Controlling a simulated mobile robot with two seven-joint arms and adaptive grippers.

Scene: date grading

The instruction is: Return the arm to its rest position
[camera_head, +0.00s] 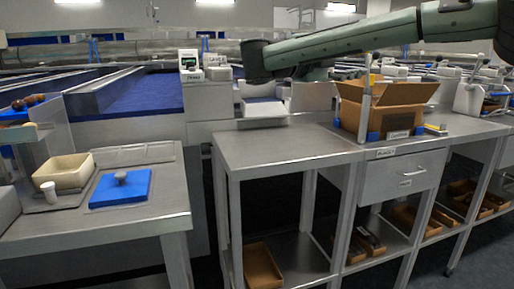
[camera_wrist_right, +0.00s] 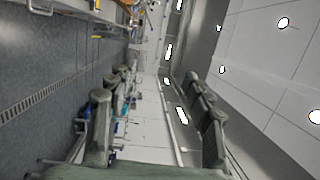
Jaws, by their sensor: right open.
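My right arm crosses the top of the head view from the upper right toward the middle, raised above the tables. Its gripper cannot be made out clearly there. In the right wrist view my right gripper (camera_wrist_right: 157,105) is open, with its two dark fingers wide apart and nothing between them. Behind the fingers are the floor, distant equipment and lit ceiling panels, seen tilted. My left gripper is in neither view.
A metal table (camera_head: 270,148) with a bare top stands in the middle. An open cardboard box (camera_head: 395,118) is at right. A printer-like device (camera_head: 189,66) stands behind.

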